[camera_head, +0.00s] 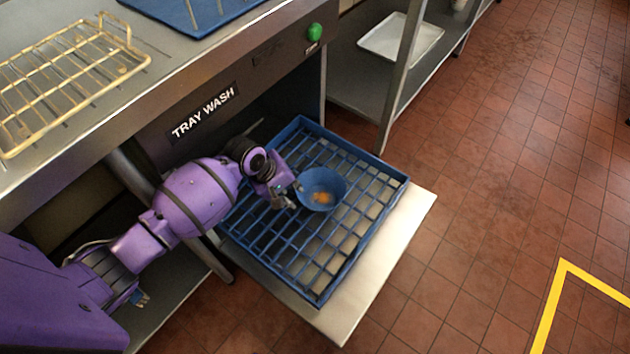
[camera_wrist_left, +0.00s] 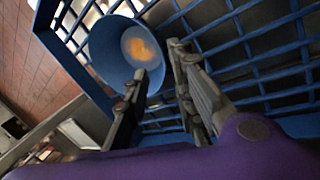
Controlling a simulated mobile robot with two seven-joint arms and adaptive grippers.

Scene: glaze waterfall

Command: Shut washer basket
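The washer basket (camera_head: 360,157) is a blue wire-grid rack on a pale metal slide (camera_head: 392,262), which sticks out from under the counter marked TRAY WASH (camera_head: 203,111). A blue bowl (camera_head: 318,180) with an orange patch inside sits at the basket, towards its far side. My left gripper (camera_head: 292,192) is low over the grid at the bowl's left side. In the left wrist view the gripper's fingers (camera_wrist_left: 157,62) stand apart, close to the bowl (camera_wrist_left: 108,48). I cannot tell whether they touch it. My right gripper is not in view.
A yellowish wire rack (camera_head: 65,75) and a blue tray (camera_head: 200,12) lie on the counter. A green button (camera_head: 314,33) is on its front. A metal post (camera_head: 402,75) and a shelf with a white tray (camera_head: 400,38) stand beyond. Tiled floor at right is clear, with yellow tape (camera_head: 556,295).

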